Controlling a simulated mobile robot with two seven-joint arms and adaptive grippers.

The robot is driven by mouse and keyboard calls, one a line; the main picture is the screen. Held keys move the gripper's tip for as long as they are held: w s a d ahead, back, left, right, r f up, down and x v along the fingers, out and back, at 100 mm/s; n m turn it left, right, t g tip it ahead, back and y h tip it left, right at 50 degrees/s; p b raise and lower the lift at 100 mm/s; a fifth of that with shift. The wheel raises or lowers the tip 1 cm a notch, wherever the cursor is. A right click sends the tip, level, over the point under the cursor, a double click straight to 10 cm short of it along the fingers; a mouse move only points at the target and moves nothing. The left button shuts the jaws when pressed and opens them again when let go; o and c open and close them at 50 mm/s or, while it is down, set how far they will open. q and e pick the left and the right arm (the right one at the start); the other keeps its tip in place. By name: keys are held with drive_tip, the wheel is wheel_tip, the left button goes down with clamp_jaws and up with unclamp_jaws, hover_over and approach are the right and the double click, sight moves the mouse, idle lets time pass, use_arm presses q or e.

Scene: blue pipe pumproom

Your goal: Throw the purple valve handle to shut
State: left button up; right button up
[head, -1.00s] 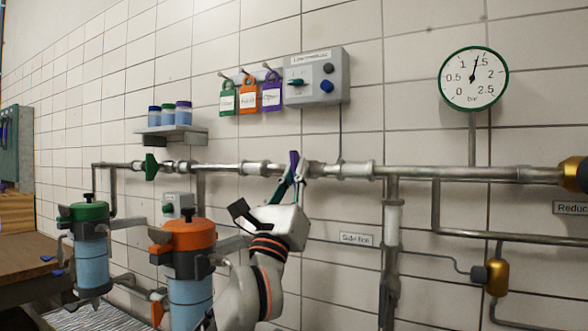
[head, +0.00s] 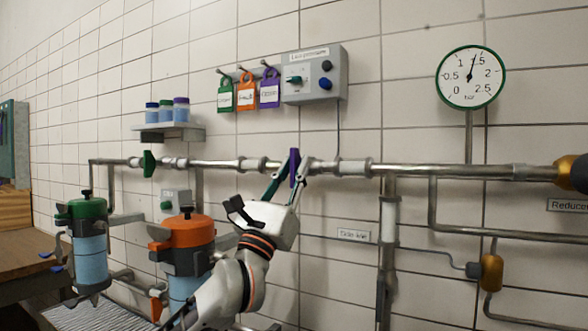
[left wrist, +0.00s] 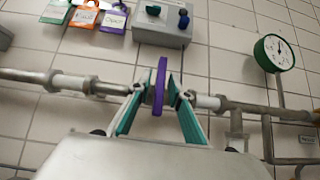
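The purple valve handle (head: 294,168) sits on the horizontal pipe and now stands upright, crosswise to it. It also shows nearly edge-on in the left wrist view (left wrist: 160,87). My left gripper (head: 293,175) reaches up to it from below, with one finger on each side of the handle. In the left wrist view the fingers (left wrist: 162,90) look spread, with narrow gaps between the pads and the handle. The valve body is partly hidden behind the fingers. My right gripper is not in view.
A green valve handle (head: 149,163) stands crosswise on the same pipe at left. Green, orange and purple tags (head: 269,88) hang by a grey control box (head: 314,76). A round gauge (head: 471,77) is at right. Green-topped (head: 89,245) and orange-topped (head: 188,250) canisters stand lower left.

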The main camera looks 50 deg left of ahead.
sight(292, 174)
use_arm(q)
drive_tip(key=shift+s+d+f, duration=0.1)
drive_tip(key=shift+s+f, duration=0.15)
drive_tip(key=shift+f, duration=0.15)
drive_tip(key=shift+v, duration=3.3)
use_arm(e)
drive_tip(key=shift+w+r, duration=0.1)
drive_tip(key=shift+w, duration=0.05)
